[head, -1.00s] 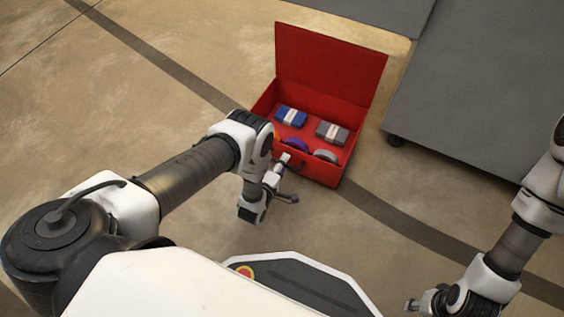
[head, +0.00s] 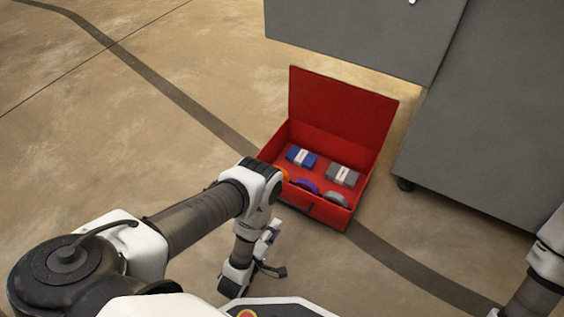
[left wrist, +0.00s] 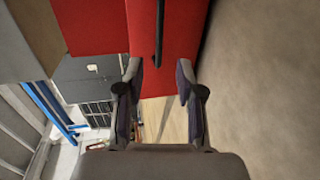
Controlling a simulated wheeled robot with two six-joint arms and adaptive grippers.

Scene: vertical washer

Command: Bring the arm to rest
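My left gripper (head: 277,250) hangs in front of the red toolbox (head: 330,212), apart from it, near my base. In the left wrist view, its two fingers (left wrist: 159,78) are spread apart with nothing between them. The front of the red toolbox (left wrist: 185,25) and its dark handle show beyond the fingers. My right arm enters at the lower right of the head view, and its gripper is cut off by the frame.
The toolbox is open with its lid raised. Inside are a blue box (head: 300,157), a grey box (head: 342,174), a purple roll (head: 307,186) and a grey roll (head: 336,199). A large grey cabinet (head: 490,120) stands behind on the right. The floor at left is clear.

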